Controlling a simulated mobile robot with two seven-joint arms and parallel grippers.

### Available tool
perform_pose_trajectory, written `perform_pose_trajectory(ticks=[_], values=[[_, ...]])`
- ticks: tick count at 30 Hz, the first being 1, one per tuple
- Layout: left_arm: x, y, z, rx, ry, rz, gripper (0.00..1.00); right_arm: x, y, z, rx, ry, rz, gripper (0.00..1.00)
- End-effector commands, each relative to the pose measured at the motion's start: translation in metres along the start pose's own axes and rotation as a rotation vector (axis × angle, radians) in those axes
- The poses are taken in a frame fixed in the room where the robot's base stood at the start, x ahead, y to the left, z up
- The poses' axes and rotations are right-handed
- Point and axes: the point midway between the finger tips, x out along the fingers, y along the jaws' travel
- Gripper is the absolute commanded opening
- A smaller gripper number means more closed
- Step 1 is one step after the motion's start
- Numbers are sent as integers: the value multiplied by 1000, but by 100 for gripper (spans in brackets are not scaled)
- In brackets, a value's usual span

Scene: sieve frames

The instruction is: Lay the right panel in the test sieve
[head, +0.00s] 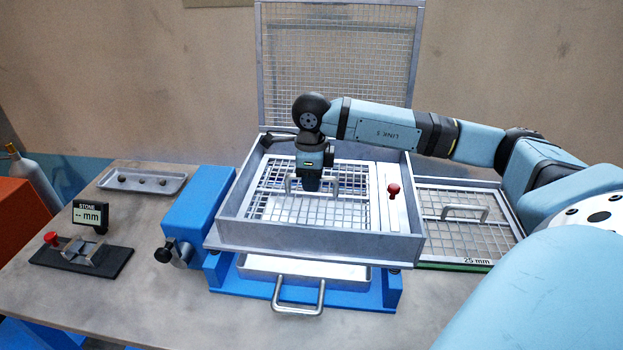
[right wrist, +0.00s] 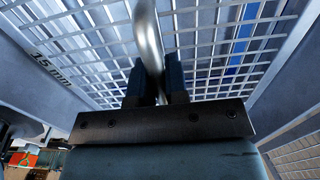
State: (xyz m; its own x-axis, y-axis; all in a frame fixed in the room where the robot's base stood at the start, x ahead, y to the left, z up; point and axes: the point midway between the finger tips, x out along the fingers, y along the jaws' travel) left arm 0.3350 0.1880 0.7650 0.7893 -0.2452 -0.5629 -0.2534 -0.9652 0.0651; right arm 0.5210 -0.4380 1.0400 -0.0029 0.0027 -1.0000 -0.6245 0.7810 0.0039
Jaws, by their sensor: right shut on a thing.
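The test sieve is an open grey metal box (head: 312,241) in the middle of the table, with its mesh lid (head: 340,58) raised at the back. A mesh panel (head: 333,211) with a metal handle is inside its walls. My right gripper (head: 308,187) points down into the sieve and is shut on that handle (right wrist: 149,38). The right wrist view shows the panel's label, which seems to read 15 mm. I cannot tell whether the panel touches the sieve floor. A second panel (head: 463,208), marked 25 mm, lies to the right of the sieve. My left gripper is not in view.
A red knob (head: 393,189) stands on a plate at the sieve's right side. A blue motor housing (head: 200,208) is on the left, a drawer handle (head: 299,299) in front. A stone gauge (head: 85,256) and a small tray (head: 143,182) are at far left.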

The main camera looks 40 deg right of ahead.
Motion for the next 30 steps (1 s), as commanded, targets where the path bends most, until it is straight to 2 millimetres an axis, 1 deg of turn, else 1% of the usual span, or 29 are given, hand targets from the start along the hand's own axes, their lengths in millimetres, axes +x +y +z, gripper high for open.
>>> perform_pose_trajectory(ticks=[1,2,3,5,6,13,17,20,30], values=[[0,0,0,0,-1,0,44,-1,0,0,0,-2,-1,0],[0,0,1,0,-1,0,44,-1,0,0,0,-2,-1,19],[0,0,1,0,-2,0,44,-1,0,0,0,-2,-1,28],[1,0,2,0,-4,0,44,-1,0,0,0,-2,-1,42],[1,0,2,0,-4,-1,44,-1,0,0,0,-1,-1,44],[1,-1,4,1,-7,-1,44,0,0,0,0,1,1,44],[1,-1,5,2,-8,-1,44,-7,0,0,0,-1,0,44],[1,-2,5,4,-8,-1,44,-23,0,1,0,-3,-2,44],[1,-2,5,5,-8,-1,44,-100,0,1,-1,-4,-2,44]])
